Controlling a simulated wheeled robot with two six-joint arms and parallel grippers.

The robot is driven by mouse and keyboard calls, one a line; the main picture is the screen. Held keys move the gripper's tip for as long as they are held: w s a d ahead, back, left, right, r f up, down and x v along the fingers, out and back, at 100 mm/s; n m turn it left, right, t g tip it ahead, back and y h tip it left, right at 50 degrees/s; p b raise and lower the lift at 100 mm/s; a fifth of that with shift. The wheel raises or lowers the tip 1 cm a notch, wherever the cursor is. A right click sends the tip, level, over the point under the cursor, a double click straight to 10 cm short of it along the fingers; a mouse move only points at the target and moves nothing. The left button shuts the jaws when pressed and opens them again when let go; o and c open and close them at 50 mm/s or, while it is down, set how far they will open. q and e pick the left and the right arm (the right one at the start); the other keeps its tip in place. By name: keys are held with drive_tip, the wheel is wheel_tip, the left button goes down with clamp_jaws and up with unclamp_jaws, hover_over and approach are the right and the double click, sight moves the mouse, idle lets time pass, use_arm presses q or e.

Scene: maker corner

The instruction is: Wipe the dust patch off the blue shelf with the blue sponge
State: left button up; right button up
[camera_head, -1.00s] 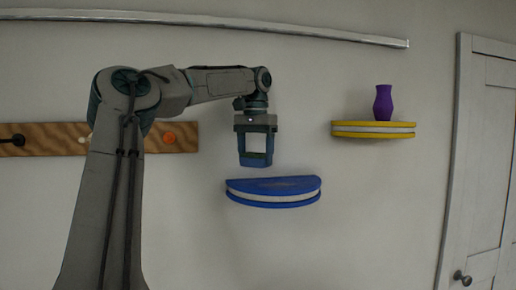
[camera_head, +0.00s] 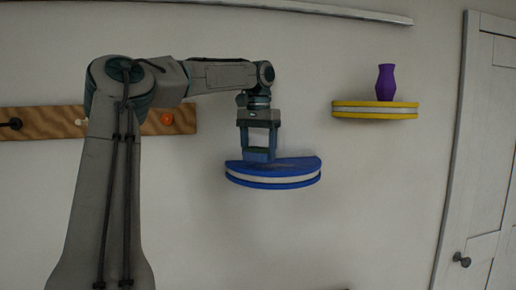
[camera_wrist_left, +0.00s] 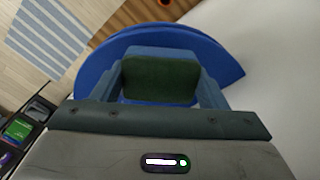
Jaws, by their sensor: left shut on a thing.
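The blue shelf (camera_head: 300,176) is a half-round board with a pale band along its edge, fixed to the wall. The dust patch (camera_head: 284,166) looks like a faint darker smudge on its top, partly hidden by my gripper. My left gripper (camera_head: 260,151) points down over the left part of the shelf, shut on the blue sponge (camera_head: 259,157). In the left wrist view the sponge shows a dark green face (camera_wrist_left: 160,80) between the fingers, with the shelf (camera_wrist_left: 205,48) behind it. The sponge is at or just above the shelf top; contact cannot be told. My right gripper is out of view.
A yellow shelf (camera_head: 375,115) with a purple vase (camera_head: 386,82) is to the right. A wooden peg rail (camera_head: 40,122) is on the wall behind my arm. A white door (camera_head: 488,160) is at the far right. The wall between the shelves is clear.

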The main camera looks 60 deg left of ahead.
sight(275, 166)
use_arm(q)
drive_tip(key=shift+s+f, duration=0.1)
drive_tip(key=shift+f, duration=0.25)
drive_tip(key=shift+f, duration=0.6)
drive_tip(key=shift+w+d, duration=0.65)
drive_tip(key=shift+w, duration=1.05)
drive_tip(key=shift+w+d, duration=0.6)
drive_tip(key=shift+w, duration=1.05)
drive_tip(key=shift+w+d, duration=0.65)
drive_tip(key=shift+w, duration=1.05)
drive_tip(key=shift+s+a, duration=0.3)
drive_tip(key=shift+s, duration=0.65)
drive_tip(key=shift+s+a, duration=0.35)
drive_tip(key=shift+s, duration=0.6)
drive_tip(key=shift+s+a, duration=0.3)
drive_tip(key=shift+s, duration=0.65)
drive_tip(key=shift+s+a, duration=0.5)
drive_tip(key=shift+s, duration=0.4)
drive_tip(key=shift+s+a+f, duration=0.1)
drive_tip(key=shift+s+a, duration=0.05)
drive_tip(key=shift+s, duration=0.5)
drive_tip(key=shift+s+a+f, duration=0.1)
drive_tip(key=shift+s, duration=0.5)
drive_tip(key=shift+r, duration=0.15)
